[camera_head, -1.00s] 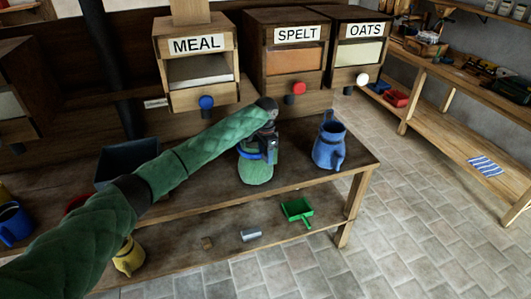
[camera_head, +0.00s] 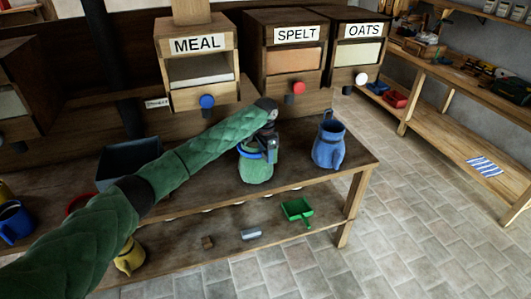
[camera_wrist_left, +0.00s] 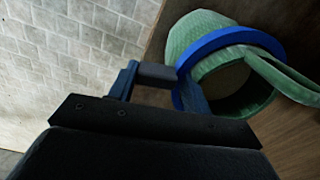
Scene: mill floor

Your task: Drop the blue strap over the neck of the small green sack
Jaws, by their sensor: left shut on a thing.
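The small green sack (camera_head: 257,172) stands on the bench, below the spelt bin; its open mouth (camera_wrist_left: 255,95) shows in the left wrist view. The blue strap (camera_head: 250,154) is a stiff ring, level with the sack's upper part. In the left wrist view the strap (camera_wrist_left: 222,38) crosses in front of green cloth, with cloth on both sides of it. It appears to be around the neck, but its far side is partly hidden. My left gripper (camera_head: 270,146) is shut on the strap's edge, at the right of the sack. My right gripper is not in view.
A blue jug (camera_head: 329,150) stands close to the right of the sack. A dark box (camera_head: 125,162) is on the left of the bench (camera_head: 305,174). Bins with coloured knobs stand behind. A green scoop (camera_head: 298,211) lies on the lower shelf. The tiled floor at right is clear.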

